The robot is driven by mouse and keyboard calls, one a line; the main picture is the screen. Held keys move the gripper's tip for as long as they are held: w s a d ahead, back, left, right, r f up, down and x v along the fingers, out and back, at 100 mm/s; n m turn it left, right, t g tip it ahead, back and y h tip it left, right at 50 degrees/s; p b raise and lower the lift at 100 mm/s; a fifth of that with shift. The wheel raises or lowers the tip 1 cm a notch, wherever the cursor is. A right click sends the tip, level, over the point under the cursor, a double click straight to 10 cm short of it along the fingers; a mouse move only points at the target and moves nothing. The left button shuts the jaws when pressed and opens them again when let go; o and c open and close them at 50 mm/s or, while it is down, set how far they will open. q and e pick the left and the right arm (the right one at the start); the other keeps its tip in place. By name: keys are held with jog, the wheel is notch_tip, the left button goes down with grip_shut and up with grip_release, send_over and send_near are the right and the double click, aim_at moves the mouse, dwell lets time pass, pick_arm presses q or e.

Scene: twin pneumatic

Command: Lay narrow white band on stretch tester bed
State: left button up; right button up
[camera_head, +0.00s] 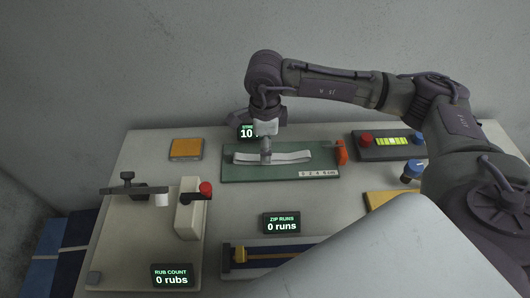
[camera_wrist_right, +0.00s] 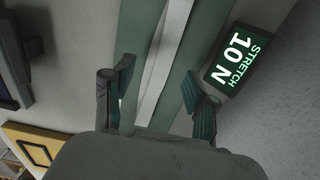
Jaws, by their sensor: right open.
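The narrow white band (camera_head: 292,157) lies lengthwise on the green stretch tester bed (camera_head: 240,173), its left part passing under my right gripper (camera_head: 266,158). A red clamp lever (camera_head: 341,152) stands by the bed's right end. In the right wrist view the fingers of my right gripper (camera_wrist_right: 158,97) are apart. The band (camera_wrist_right: 165,55) runs between them over the green bed (camera_wrist_right: 205,40), and neither finger appears to press on it. My left gripper is not in view.
The stretch display (camera_wrist_right: 234,60) reads 10 N. A rub tester (camera_head: 150,225) stands front left, with an orange pad (camera_head: 186,148) behind it.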

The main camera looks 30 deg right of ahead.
notch_tip(320, 180, up, 9)
jog(key=b, duration=0.1)
dwell(0.7)
